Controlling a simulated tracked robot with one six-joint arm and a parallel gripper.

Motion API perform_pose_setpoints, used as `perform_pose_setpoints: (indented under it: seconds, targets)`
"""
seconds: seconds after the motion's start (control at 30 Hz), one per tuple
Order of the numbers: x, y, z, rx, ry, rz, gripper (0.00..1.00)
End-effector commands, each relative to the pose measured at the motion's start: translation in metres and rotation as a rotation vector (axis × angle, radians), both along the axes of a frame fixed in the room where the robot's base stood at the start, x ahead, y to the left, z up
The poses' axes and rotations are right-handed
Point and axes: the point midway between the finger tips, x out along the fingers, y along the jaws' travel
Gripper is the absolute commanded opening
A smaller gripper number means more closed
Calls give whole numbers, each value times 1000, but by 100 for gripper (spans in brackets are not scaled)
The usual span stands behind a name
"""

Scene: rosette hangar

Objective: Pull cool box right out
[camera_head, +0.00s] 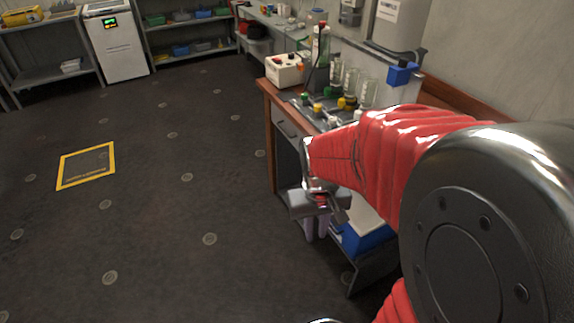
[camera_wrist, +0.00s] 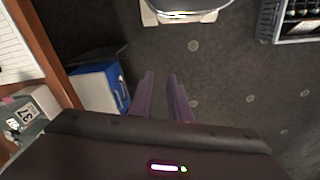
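The cool box is blue with a white lid (camera_head: 368,239). It sits low at the desk, partly hidden behind my arm and gripper in the head view. In the wrist view the cool box (camera_wrist: 92,88) lies left of my fingers, its blue side facing them. My gripper (camera_head: 316,231) points down just in front of the box, its two purple fingers apart. In the wrist view the gripper (camera_wrist: 160,77) is open with only dark floor between the fingers, and it appears clear of the box.
The wooden desk (camera_head: 266,88) above the box carries bottles and a white device (camera_head: 287,69). A dark shelf edge (camera_head: 369,270) is beside the box. Open floor with a yellow-framed square (camera_head: 87,166) lies left. A grey crate (camera_wrist: 287,40) is at the wrist view's upper right.

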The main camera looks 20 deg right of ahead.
Motion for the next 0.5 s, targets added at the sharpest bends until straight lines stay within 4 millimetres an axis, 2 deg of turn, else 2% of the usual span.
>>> perform_pose_setpoints:
  seconds: [0.5]
  targets:
    - [33, -70, -107, -2, 82, -20, 17]
